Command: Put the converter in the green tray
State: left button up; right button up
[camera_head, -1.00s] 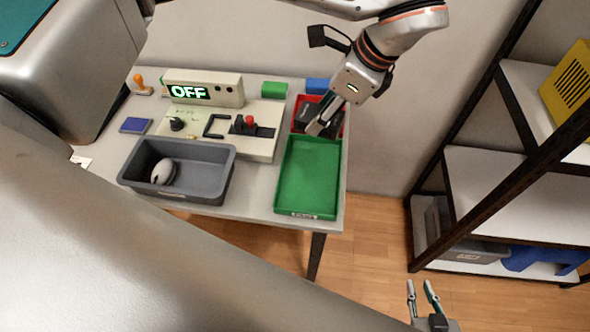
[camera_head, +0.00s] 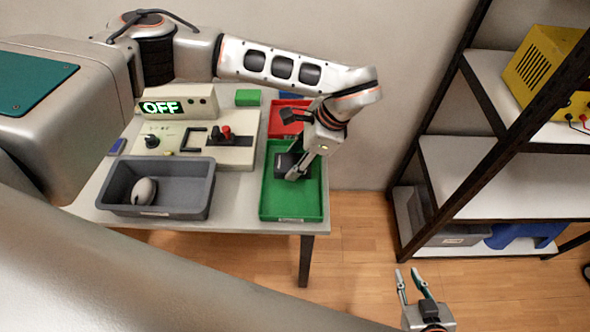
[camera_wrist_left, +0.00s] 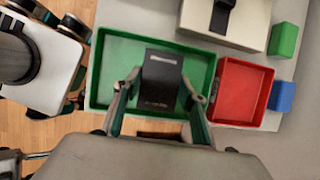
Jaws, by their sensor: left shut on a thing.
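The converter, a black box (camera_wrist_left: 162,78), is held between the fingers of my left gripper (camera_wrist_left: 158,92). In the head view the converter (camera_head: 286,164) is over the back part of the green tray (camera_head: 292,205), partly hidden by my left gripper (camera_head: 298,168). I cannot tell whether it touches the tray floor. The green tray (camera_wrist_left: 104,62) also shows around it in the left wrist view and looks otherwise empty. My right gripper (camera_head: 409,274) is open and empty, low at the right, away from the table.
An empty red tray (camera_wrist_left: 243,92) adjoins the green tray. A grey bin (camera_head: 160,205) with a white mouse-like object (camera_head: 144,190) stands to the left. Behind is a panel with an "OFF" display (camera_head: 160,107). A shelf rack (camera_head: 480,180) stands at the right.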

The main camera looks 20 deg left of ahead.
pick_arm(q)
jog(key=shift+f, duration=2.4)
jog(key=o, duration=1.3)
jog(key=v, duration=1.2)
jog(key=shift+b, duration=0.4)
jog(key=shift+s, duration=0.15)
